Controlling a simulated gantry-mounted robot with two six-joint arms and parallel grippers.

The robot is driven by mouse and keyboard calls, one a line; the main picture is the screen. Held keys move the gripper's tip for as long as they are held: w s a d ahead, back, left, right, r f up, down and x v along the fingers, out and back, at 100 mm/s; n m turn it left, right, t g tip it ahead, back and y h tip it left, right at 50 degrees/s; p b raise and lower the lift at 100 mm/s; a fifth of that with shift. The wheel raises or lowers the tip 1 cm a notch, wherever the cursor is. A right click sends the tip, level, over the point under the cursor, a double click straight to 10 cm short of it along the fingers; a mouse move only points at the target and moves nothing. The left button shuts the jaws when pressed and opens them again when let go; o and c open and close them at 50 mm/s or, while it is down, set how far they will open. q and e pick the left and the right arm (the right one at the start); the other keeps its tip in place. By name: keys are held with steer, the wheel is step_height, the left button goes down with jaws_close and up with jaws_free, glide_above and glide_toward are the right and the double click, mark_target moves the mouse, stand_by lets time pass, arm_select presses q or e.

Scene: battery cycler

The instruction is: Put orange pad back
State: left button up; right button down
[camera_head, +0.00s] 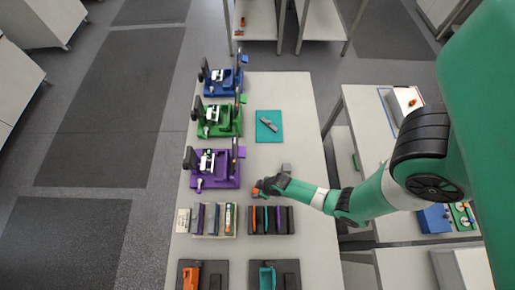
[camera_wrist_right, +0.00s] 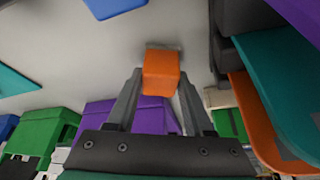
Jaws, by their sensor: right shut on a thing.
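My right gripper (camera_head: 262,187) reaches in from the right, low over the white table between the purple fixture and the dark rack. It is shut on a small orange block-like piece (camera_head: 256,190). In the right wrist view the orange piece (camera_wrist_right: 161,72) sits between the tips of my right gripper (camera_wrist_right: 158,85). I cannot tell whether this piece is the orange pad. The dark rack (camera_head: 284,232) holds upright slabs, including teal and orange ones. An orange slab (camera_wrist_right: 255,125) stands beside a teal slab (camera_wrist_right: 285,90) at the right of the wrist view. My left gripper is not in view.
Purple (camera_head: 225,172), green (camera_head: 228,122) and blue (camera_head: 228,85) fixtures line the table's left side. A teal mat (camera_head: 272,134) with a grey item lies at the right. A light rack (camera_head: 238,232) and dark trays are at the front. The table's right strip is clear.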

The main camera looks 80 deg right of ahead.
steer(key=shift+f, duration=0.1)
steer(key=shift+c, duration=1.4)
jaws_free()
steer(key=shift+r, duration=0.4)
steer(key=p+v, duration=0.5)
steer(key=v, duration=0.6)
steer(key=shift+r, duration=0.25)
steer(key=shift+s, duration=0.15)
